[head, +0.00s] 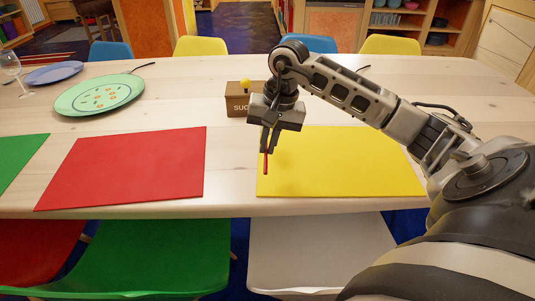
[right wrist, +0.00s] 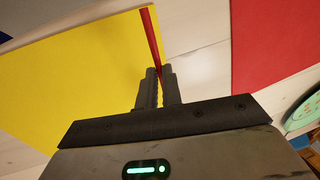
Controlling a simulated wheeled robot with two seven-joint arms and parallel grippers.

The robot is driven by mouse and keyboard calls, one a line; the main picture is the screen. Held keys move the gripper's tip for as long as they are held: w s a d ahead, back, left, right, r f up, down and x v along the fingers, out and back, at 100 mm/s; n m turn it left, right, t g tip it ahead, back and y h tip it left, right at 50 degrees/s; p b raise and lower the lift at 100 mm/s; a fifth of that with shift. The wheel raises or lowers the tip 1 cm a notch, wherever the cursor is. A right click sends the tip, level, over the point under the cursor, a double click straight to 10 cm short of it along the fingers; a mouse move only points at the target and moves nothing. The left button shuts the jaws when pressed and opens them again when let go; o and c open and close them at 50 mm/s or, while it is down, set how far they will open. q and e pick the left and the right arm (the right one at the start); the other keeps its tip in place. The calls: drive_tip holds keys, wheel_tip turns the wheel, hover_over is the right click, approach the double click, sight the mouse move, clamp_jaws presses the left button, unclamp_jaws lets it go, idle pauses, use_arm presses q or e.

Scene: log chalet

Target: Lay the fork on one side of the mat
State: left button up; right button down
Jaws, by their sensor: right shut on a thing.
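My right gripper (head: 268,147) is shut on a thin red stick-like piece (head: 266,164), which looks like the handle of the fork. The piece points down from the fingertips, over or beside the left edge of the yellow mat (head: 345,165); I cannot tell whether it touches anything. In the right wrist view the red piece (right wrist: 149,34) sticks out beyond the fingers (right wrist: 160,82), along the boundary between the yellow mat (right wrist: 75,75) and the bare wood. No fork tines show. My left gripper is not in view.
A red mat (head: 130,168) lies to the left, with bare table (head: 230,170) between it and the yellow mat. A green mat (head: 18,160) is at far left. A brown box (head: 238,105), a green plate (head: 75,99), a blue plate (head: 53,74) and a glass (head: 10,68) stand behind.

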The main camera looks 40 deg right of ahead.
drive_tip(key=f, duration=0.1)
drive_tip(key=w+d+f, duration=0.1)
drive_tip(key=w+f, duration=0.1)
drive_tip(key=shift+d, duration=0.3)
wheel_tip(320, 180, down, 3)
drive_tip(key=shift+f, duration=0.1)
drive_tip(key=shift+d, duration=0.1)
drive_tip(key=shift+f, duration=0.15)
drive_tip(key=c, duration=1.6)
unclamp_jaws()
drive_tip(key=shift+o, duration=0.2)
wheel_tip(320, 180, up, 12)
drive_tip(key=s+d, duration=0.1)
drive_tip(key=shift+s+d+p, duration=0.3)
drive_tip(key=shift+p, duration=0.05)
